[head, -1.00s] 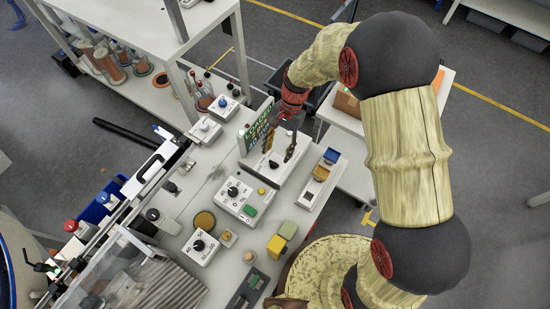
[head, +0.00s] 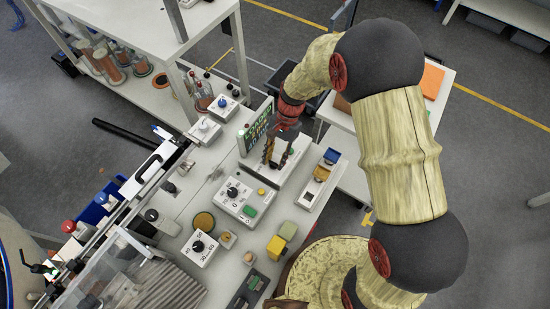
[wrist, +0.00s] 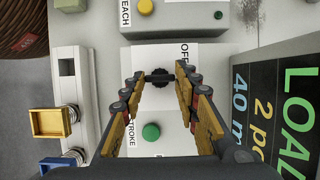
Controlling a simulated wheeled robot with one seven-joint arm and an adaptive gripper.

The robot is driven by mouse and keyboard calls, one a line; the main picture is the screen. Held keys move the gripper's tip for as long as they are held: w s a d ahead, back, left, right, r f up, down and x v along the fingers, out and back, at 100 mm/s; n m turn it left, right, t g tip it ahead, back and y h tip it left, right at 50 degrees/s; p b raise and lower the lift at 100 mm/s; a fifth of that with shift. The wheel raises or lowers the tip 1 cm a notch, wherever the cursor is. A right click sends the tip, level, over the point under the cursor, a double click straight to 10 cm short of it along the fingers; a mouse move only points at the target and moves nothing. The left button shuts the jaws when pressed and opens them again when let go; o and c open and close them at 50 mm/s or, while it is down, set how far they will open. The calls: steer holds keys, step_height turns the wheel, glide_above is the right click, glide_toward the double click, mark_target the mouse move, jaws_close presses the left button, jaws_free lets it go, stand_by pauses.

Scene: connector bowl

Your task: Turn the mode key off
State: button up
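The mode key is a small black knob (wrist: 158,79) on a white panel (wrist: 204,87) in the wrist view. The panel reads "OFF" to the upper right of the knob and "STROKE" to its lower left. My gripper (wrist: 159,71) is open, with one finger on each side of the knob and small gaps showing. I cannot tell its height above the panel. In the head view, my gripper (head: 277,160) points down over the white box, and its fingers hide the key.
A green button (wrist: 151,131) lies between the fingers, nearer the palm. A display sign (wrist: 275,112) stands close on the right. A control box with a dial (head: 238,199) sits in front.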

steer(key=c, duration=0.6)
steer(key=shift+n, duration=0.3)
steer(key=n+h+p, duration=0.1)
steer(key=n, duration=0.1)
steer(key=n+p, duration=0.1)
steer(key=n, duration=0.1)
steer(key=shift+w+a+g+h, duration=0.1)
steer(key=shift+a+g+h, duration=0.1)
steer(key=shift+g+h, duration=0.15)
steer(key=shift+a+n+h+p, duration=0.15)
steer(key=shift+n+h+p, duration=0.7)
steer(key=shift+n, duration=1.25)
steer(key=o, duration=1)
steer(key=shift+o, duration=0.6)
